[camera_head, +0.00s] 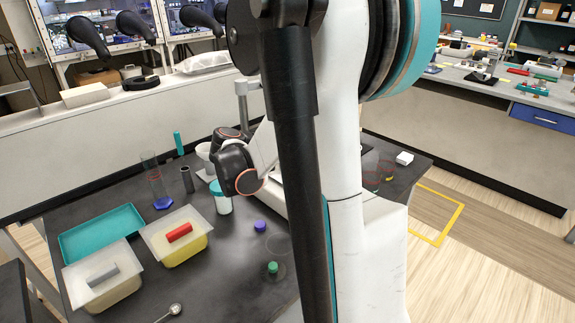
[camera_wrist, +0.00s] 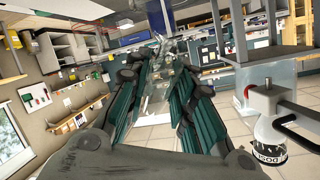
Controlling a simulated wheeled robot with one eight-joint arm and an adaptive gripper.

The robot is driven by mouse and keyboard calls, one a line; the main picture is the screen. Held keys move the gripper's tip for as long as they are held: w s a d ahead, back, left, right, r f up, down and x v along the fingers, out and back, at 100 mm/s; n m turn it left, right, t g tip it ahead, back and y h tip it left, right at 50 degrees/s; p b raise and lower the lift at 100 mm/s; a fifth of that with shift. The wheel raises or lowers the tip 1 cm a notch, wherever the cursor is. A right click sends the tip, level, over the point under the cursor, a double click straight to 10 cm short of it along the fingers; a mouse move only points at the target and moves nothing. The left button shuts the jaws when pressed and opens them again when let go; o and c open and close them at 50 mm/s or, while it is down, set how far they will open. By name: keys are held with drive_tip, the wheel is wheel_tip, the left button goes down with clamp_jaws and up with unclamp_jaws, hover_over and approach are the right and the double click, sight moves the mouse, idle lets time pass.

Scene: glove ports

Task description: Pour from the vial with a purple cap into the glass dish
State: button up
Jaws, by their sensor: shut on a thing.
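My gripper (camera_wrist: 160,72) shows in the wrist view with its dark teal fingers closed around a clear, see-through thing (camera_wrist: 156,88). Its outline is faint, and I cannot tell from the picture whether it is the vial. In the head view my arm hides the gripper. A small purple cap (camera_head: 260,226) shows on the dark table in the head view, left of my arm; whether a clear vial stands under it is too small to tell. A faint clear round outline (camera_head: 278,244) lies just below and right of it, possibly the glass dish.
A green-capped thing (camera_head: 272,267) stands in front of the purple cap. A white jar (camera_head: 221,201), a tall cylinder (camera_head: 152,174), a teal tray (camera_head: 100,233), and two lidded tubs (camera_head: 176,241) crowd the left. A spoon (camera_head: 170,312) lies at the front. A white block (camera_head: 404,158) is at right.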

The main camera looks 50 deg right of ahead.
idle(0.5)
drive_tip(key=shift+w+a+r+n+g+h, duration=0.2)
drive_tip(key=shift+a+n+g+h, duration=0.15)
drive_tip(key=shift+h, duration=0.45)
drive_tip(key=shift+d, duration=0.1)
drive_tip(key=shift+w+a+r+n+h, duration=0.15)
drive_tip(key=shift+w+a+n+h, duration=0.15)
drive_tip(key=shift+h, duration=0.3)
drive_tip(key=shift+g, duration=0.25)
idle(2.4)
